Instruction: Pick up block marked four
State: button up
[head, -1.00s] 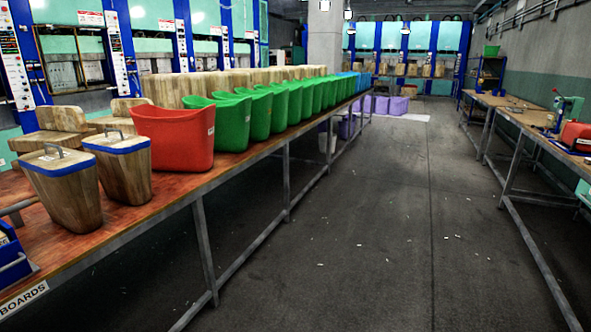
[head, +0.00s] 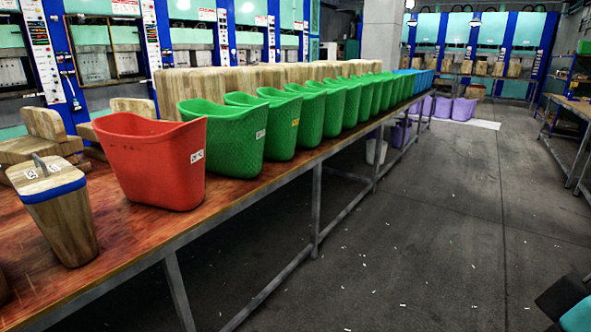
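A wooden block (head: 68,218) with a blue band near its top and a metal handle stands upright on the left of the long table in the head view. Small white labels sit on its top, but their marks are too small to read. A second wooden block (head: 3,288) is mostly cut off at the left edge. Wooden block pieces (head: 36,143) lie behind the first block. I cannot tell which block is marked four. My gripper is not in view.
A red bin (head: 152,165) stands right of the block on the table (head: 120,262), followed by a row of green bins (head: 222,140). Presses line the left wall. The grey floor (head: 420,230) is open to the right. A dark and teal shape (head: 570,305) shows at the lower right.

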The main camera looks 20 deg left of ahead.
aim_at(54, 192)
jog(key=u, duration=0.45)
jog(key=i, duration=1.1)
jog(key=u, duration=1.75)
jog(key=i, duration=0.95)
jog(key=u, duration=0.95)
jog(key=i, duration=0.25)
jog(key=u, duration=0.25)
